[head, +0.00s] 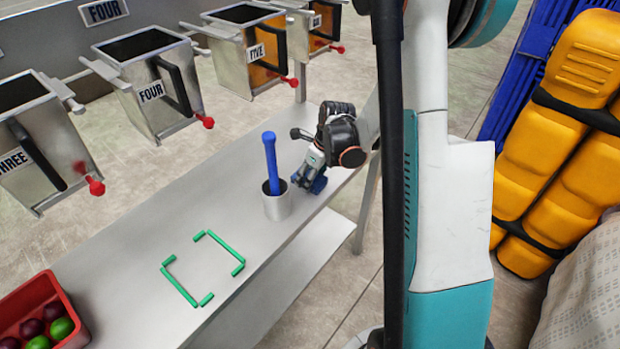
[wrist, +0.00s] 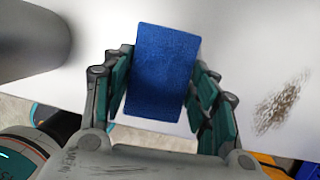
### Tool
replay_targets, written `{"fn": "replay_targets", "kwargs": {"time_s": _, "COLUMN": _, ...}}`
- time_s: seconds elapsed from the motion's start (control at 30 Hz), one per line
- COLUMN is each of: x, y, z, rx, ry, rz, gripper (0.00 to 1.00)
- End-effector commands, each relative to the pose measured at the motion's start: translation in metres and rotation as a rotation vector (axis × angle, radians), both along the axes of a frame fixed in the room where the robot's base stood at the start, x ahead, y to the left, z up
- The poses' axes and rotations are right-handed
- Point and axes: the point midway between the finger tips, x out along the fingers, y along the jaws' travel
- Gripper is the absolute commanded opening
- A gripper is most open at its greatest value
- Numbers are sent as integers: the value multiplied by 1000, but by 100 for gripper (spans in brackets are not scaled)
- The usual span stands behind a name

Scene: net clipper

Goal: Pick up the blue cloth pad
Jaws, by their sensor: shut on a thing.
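The blue cloth pad (wrist: 160,72) is a flat blue rectangle between the fingers of my gripper (wrist: 160,95) in the wrist view. The fingers are closed against its two sides. In the head view the pad (head: 318,185) shows as a small blue patch under my gripper (head: 309,181), near the table's far right end. The pad is low, at or just above the table top; I cannot tell whether it touches. Part of it is hidden by the gripper.
A grey cup (head: 277,204) with a blue-handled tool (head: 270,160) stands close left of my gripper. Green corner marks (head: 183,283) lie on the table (head: 130,268). A red bin (head: 70,320) holds several balls. Metal hoppers (head: 150,90) line the back.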

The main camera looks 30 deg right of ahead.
Motion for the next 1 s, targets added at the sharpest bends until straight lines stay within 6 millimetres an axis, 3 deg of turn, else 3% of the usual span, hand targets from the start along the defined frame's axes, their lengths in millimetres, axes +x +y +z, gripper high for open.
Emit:
{"fn": "replay_targets", "kwargs": {"time_s": 0.23, "x": 0, "y": 0, "z": 13, "rx": 0, "ry": 0, "rz": 0, "gripper": 37}}
{"fn": "replay_targets", "kwargs": {"time_s": 0.43, "x": 0, "y": 0, "z": 41, "rx": 0, "ry": 0, "rz": 0, "gripper": 37}}
{"fn": "replay_targets", "kwargs": {"time_s": 1.0, "x": -136, "y": -50, "z": 37, "rx": 0, "ry": 0, "rz": -5, "gripper": 37}}
